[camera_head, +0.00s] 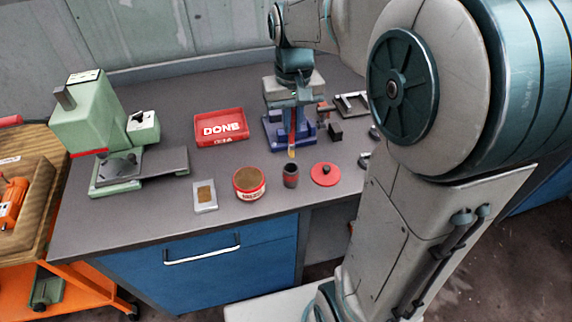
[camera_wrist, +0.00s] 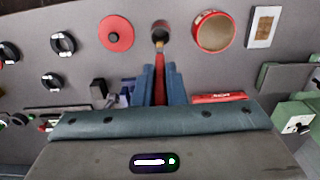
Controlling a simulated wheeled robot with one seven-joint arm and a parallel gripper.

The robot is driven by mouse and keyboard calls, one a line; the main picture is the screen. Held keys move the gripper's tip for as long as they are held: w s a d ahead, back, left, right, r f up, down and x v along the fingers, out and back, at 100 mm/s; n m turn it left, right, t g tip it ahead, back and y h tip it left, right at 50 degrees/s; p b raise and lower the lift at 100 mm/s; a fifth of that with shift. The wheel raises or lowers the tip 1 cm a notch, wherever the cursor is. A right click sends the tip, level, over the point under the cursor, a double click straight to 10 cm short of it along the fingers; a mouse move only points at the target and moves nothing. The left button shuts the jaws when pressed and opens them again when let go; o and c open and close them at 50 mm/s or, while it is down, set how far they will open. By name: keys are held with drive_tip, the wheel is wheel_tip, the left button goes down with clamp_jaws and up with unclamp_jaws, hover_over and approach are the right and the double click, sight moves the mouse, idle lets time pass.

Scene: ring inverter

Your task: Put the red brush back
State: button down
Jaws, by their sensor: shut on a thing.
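A brush with a red handle (camera_head: 292,130) hangs upright, its pale tip down, from my gripper (camera_head: 295,104). The wrist view shows the red handle (camera_wrist: 160,88) between the two blue-grey fingers of my gripper (camera_wrist: 161,72). A small dark cup with a reddish band (camera_head: 290,177) stands near the table's front edge. The brush tip is clear of the cup, above or a little behind its rim in the head view. In the wrist view the tip overlaps the near rim of the cup (camera_wrist: 160,30). The inside of the cup looks dark.
An open red-and-white tin (camera_head: 249,183) stands left of the cup. A red round lid with a dark knob (camera_head: 325,174) lies right of it. A red DONE tray (camera_head: 220,127), a small light plate (camera_head: 205,196), a green machine (camera_head: 110,130) and a blue fixture (camera_head: 275,132) are around.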

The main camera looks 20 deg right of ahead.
sight(292, 149)
wheel_tip(292, 149, down, 10)
drive_tip(key=shift+s+r, duration=0.1)
drive_tip(key=shift+r, duration=0.15)
drive_tip(key=shift+f, duration=0.1)
drive_tip(key=shift+f, duration=0.15)
drive_tip(key=c, duration=1.5)
unclamp_jaws()
drive_tip(key=shift+r, duration=0.2)
